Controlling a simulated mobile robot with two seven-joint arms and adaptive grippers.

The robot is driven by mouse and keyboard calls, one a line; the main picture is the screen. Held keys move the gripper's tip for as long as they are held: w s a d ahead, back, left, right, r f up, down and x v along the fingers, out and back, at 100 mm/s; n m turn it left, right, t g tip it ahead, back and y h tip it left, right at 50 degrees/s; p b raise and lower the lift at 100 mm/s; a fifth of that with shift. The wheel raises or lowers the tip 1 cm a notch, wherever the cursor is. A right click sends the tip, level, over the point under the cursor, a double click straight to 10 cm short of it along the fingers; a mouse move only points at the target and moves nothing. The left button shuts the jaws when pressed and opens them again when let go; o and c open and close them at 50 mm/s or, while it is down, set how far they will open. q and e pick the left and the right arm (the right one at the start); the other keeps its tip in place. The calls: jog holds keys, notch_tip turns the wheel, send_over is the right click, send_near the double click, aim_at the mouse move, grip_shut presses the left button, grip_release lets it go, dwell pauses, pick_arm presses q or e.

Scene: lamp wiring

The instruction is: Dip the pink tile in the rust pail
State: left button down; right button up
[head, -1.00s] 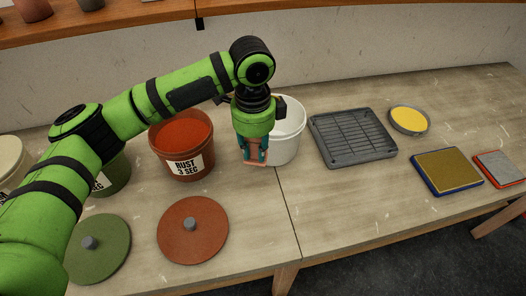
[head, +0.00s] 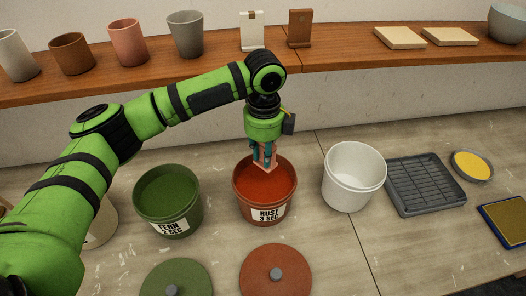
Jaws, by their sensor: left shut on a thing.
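My left gripper (head: 264,158) points down over the rust pail and is shut on the pink tile (head: 264,161). The tile hangs at the opening of the pail; I cannot tell whether its lower edge touches the glaze. The rust pail (head: 265,212) is open, holds orange-red glaze, and has a white label reading RUST 3 SEC. Its rust lid (head: 275,275) lies on the table in front of it. My right gripper is not in view.
A green fern pail (head: 168,205) stands open to the left, its green lid (head: 176,280) in front. A white bucket (head: 352,180), a grey rack tray (head: 425,187) and a yellow dish (head: 472,166) are to the right. A shelf (head: 340,53) with cups runs behind.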

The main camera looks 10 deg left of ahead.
pick_arm(q)
jog(key=shift+r, duration=0.1)
notch_tip(320, 180, down, 6)
jog(key=shift+a+r, duration=0.1)
jog(key=shift+a, duration=0.05)
notch_tip(320, 180, down, 2)
jog(key=shift+f, duration=0.1)
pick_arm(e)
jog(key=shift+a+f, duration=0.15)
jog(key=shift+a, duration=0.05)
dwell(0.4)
pick_arm(q)
notch_tip(320, 180, down, 5)
jog(key=shift+f+b, duration=0.15)
jog(key=shift+b, duration=1.1)
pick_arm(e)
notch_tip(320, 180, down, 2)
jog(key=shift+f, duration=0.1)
